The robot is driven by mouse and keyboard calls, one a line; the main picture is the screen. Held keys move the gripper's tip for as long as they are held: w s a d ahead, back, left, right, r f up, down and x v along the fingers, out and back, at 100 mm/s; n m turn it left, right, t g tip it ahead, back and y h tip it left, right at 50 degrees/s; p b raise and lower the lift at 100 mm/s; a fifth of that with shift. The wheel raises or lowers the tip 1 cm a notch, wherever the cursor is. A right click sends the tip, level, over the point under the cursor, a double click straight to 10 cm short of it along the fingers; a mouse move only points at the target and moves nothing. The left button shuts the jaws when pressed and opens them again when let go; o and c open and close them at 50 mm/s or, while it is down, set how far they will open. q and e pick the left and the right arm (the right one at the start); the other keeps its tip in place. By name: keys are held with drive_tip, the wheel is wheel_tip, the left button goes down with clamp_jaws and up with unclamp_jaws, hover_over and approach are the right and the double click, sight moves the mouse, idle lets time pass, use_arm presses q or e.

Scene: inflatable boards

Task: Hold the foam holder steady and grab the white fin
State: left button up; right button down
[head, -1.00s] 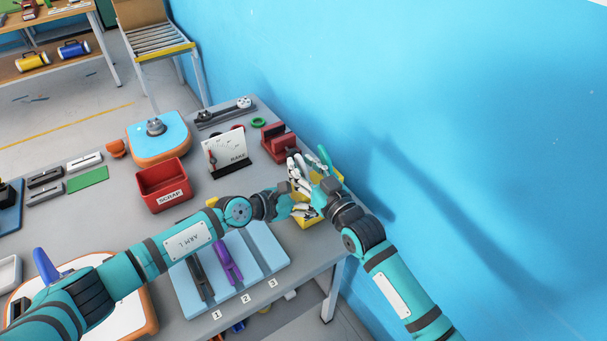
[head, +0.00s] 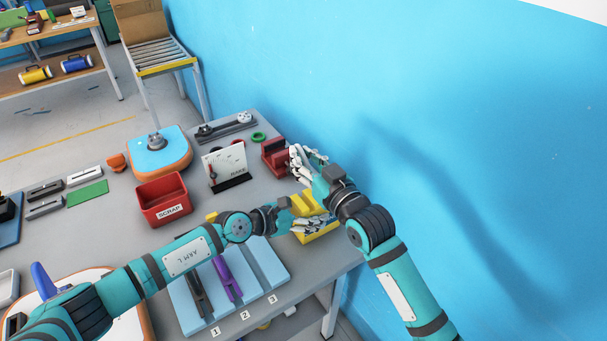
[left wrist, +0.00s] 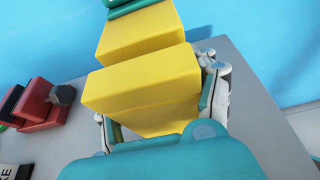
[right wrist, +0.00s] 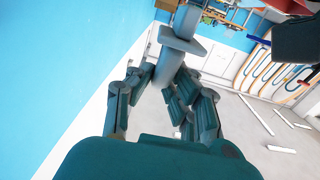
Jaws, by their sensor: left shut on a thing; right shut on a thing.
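The yellow foam holder (head: 318,236) sits at the table's right end, near the blue wall. My left gripper (head: 314,224) is shut on it, with fingers on both sides of the yellow foam (left wrist: 140,88) in the left wrist view. A teal piece (left wrist: 128,9) shows at the far end of the holder there. My right gripper (head: 304,160) is raised above and behind the holder, clear of it. In the right wrist view its fingers are shut on a pale fin with a crosspiece (right wrist: 181,40), grey in shade, seemingly the white fin.
A red block fixture (head: 274,158) and a white gauge board (head: 224,163) stand close left of my right gripper. A red scrap bin (head: 164,198) is farther left. A light blue slotted tray (head: 262,263) with a purple piece lies at the front. The wall is close on the right.

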use_arm(q)
drive_tip(key=shift+f, duration=0.15)
use_arm(e)
drive_tip(key=shift+r, duration=1.3)
use_arm(q)
drive_tip(key=o, duration=1.3)
drive_tip(key=v, duration=1.2)
use_arm(e)
drive_tip(key=shift+f, duration=0.1)
